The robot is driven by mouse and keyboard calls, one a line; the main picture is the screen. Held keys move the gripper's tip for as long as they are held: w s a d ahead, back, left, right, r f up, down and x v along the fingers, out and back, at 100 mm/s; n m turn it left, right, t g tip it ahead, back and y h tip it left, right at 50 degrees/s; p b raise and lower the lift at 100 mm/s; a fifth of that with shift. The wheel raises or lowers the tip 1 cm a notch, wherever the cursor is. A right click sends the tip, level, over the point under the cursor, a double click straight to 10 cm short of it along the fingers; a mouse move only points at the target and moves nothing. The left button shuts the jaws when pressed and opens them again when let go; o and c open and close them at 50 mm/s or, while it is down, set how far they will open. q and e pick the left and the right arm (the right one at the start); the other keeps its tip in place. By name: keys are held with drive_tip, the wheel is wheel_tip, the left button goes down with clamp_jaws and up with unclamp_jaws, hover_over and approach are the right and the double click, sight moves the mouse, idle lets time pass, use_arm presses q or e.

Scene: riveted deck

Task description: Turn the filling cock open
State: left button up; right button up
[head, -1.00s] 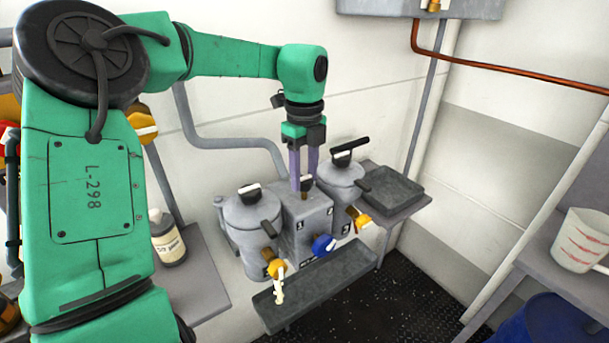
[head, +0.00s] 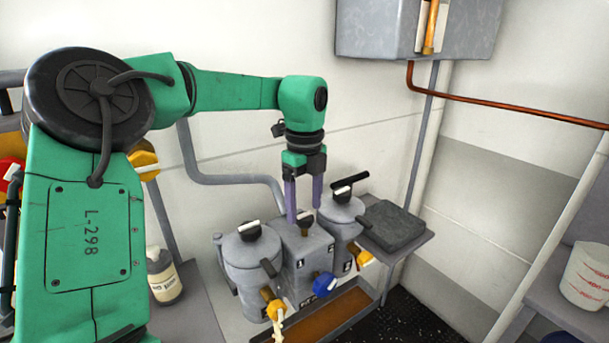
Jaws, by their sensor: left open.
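My left gripper (head: 304,208) points straight down over the grey middle block (head: 300,255) between two grey pots. Its purple fingers are apart, one on each side of a small dark cock handle (head: 305,220) on top of the block. I cannot tell if they touch it. No label shows which cock is the filling cock. The block has a blue-handled tap (head: 323,285) in front. The left pot (head: 250,265) has a yellow tap (head: 274,308), and the right pot (head: 340,218) has another yellow tap (head: 362,258). My right gripper is out of view.
A trough (head: 335,318) with a brown inside lies below the taps. A dark tray (head: 392,227) sits right of the pots. A grey tank (head: 385,30) with an orange sight tube hangs above. A bottle (head: 163,275) stands left; a measuring jug (head: 587,275) stands on the right shelf.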

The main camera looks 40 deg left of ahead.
sight(305, 214)
use_arm(q)
wheel_tip(305, 214, up, 13)
drive_tip(key=p, duration=0.2)
drive_tip(key=shift+f, duration=0.1)
